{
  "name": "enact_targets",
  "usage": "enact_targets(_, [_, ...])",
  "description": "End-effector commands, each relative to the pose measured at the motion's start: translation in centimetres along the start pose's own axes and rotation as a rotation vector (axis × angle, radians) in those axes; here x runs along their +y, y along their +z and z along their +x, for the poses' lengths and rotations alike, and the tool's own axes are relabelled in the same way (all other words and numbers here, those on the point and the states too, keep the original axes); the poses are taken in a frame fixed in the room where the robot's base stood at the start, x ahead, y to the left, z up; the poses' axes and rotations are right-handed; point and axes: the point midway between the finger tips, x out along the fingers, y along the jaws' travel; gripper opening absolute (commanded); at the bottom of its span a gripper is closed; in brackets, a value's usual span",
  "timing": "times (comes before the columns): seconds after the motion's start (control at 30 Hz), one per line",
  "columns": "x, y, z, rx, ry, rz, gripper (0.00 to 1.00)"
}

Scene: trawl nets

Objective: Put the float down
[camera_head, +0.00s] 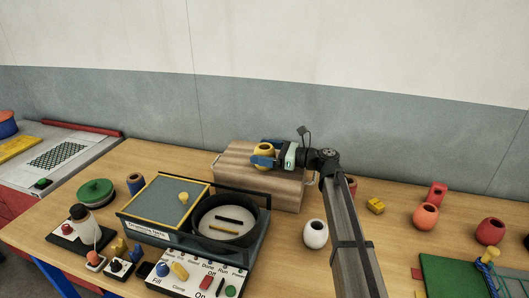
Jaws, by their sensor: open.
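A yellow float (263,149) with a dark hole in its top is at the top of the wooden box (235,172). It looks upright and seems to rest on the box, though its base is hidden. My gripper (265,157) reaches in from the right with its blue fingers around the float. The gripper is open; whether a finger touches the float is too small to tell. Other floats stand on the table: a white one (316,234), an orange one (426,216) and a red one (490,231).
A machine with a round black basin (225,220) and a grey lid (168,203) stands in front of the box. A control panel (197,276) is at the front. A yellow block (376,205) and a green board (452,275) lie to the right. The wall is close behind.

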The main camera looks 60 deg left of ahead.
Motion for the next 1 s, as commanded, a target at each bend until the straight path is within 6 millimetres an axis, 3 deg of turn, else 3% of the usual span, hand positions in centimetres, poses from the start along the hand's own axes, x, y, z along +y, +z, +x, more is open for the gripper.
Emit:
enact_targets(0.17, [0.0,0.3,-0.4,0.000,-0.001,0.000,1.00])
enact_targets(0.7, [0.0,0.3,-9.4,0.000,-0.002,0.000,1.00])
enact_targets(1.0, [0.0,0.3,-11.9,0.000,0.000,0.000,1.00])
